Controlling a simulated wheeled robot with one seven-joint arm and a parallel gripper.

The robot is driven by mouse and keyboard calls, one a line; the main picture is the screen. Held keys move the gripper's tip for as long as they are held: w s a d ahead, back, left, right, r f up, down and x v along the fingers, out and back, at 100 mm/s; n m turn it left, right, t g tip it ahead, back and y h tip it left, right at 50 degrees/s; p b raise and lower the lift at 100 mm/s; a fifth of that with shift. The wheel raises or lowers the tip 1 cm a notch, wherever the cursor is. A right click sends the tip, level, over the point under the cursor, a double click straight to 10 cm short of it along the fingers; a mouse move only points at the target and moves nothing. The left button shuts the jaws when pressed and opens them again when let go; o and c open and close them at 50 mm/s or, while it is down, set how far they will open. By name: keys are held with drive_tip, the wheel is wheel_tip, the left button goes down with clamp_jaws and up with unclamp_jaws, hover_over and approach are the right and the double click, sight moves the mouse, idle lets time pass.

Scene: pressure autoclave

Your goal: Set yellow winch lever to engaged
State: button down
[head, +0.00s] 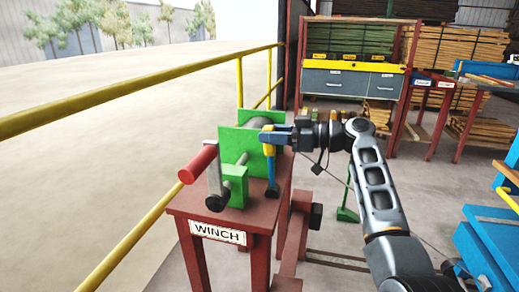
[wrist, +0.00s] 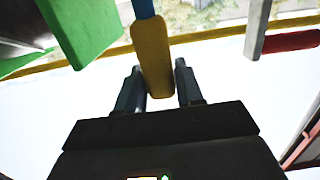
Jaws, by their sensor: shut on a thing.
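The winch stands on a red table with a white "WINCH" sign (head: 218,233). Its green plates (head: 238,142) hold a grey drum. The winch lever has a yellow grip (head: 269,151) and a blue shaft (head: 271,180) at the right side of the winch; the shaft reaches down from the grip. My gripper (head: 272,137) is at the top of the lever, with its fingers around the yellow grip. In the wrist view the yellow grip (wrist: 152,58) lies between the two fingers of my gripper (wrist: 160,85), and my gripper is shut on it.
A crank with a red handle (head: 198,163) sticks out at the winch's front left. A yellow railing (head: 130,88) runs along the left. A grey drawer cabinet (head: 350,83) stands behind, and blue equipment (head: 490,250) is at the right. The floor right of the winch is mostly open.

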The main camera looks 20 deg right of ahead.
drive_tip(key=s+d+f+t+y+b, duration=0.2)
drive_tip(key=d+b, duration=0.4)
drive_tip(key=b, duration=0.6)
drive_tip(key=shift+s+d+t+y, duration=0.3)
drive_tip(key=shift+s+t+y, duration=0.3)
drive_tip(key=shift+s+y, duration=0.7)
drive_tip(key=shift+s+d, duration=0.1)
drive_tip(key=shift+s, duration=0.05)
drive_tip(key=c, duration=0.8)
unclamp_jaws()
drive_tip(key=shift+r, duration=0.1)
drive_tip(key=v, duration=0.8)
